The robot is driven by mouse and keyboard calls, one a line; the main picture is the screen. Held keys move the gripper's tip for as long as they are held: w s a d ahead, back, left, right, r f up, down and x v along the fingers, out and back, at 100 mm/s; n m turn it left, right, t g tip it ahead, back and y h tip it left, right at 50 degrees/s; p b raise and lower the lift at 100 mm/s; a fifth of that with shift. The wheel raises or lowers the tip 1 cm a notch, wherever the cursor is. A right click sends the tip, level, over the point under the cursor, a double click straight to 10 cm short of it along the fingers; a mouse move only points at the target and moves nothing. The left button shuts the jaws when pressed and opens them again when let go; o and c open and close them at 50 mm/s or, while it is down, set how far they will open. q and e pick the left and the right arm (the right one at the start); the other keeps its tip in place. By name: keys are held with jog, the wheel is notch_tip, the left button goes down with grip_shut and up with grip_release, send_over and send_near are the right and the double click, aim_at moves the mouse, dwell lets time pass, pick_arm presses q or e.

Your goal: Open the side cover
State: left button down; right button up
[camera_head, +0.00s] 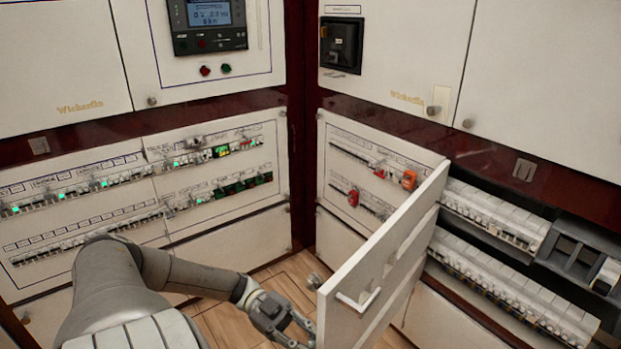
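The side cover (345,272) is a white slotted panel on the right-hand cabinet. It stands swung out at an angle, and rows of white breakers (495,212) show uncovered to its right. A white bar handle (358,300) sits on the cover's right-facing side, near its free edge. My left gripper (308,332) is at the bottom centre, just left of the cover's free edge. Its fingers look spread with nothing between them. I cannot tell whether they touch the cover. My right gripper is not in view.
A closed breaker panel with red and orange switches (380,174) lies behind the cover. Another breaker panel (140,190) with green lights covers the left wall. A small round knob (314,281) is near the cover's left edge. Wooden floor (285,275) shows between the cabinets.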

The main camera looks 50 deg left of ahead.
pick_arm(q)
jog(key=shift+r, duration=0.2)
jog(key=c, duration=1.2)
grip_release()
jog(key=shift+f, duration=0.1)
jog(key=shift+a, duration=0.15)
jog(key=v, duration=1.1)
jog(key=shift+a, duration=0.3)
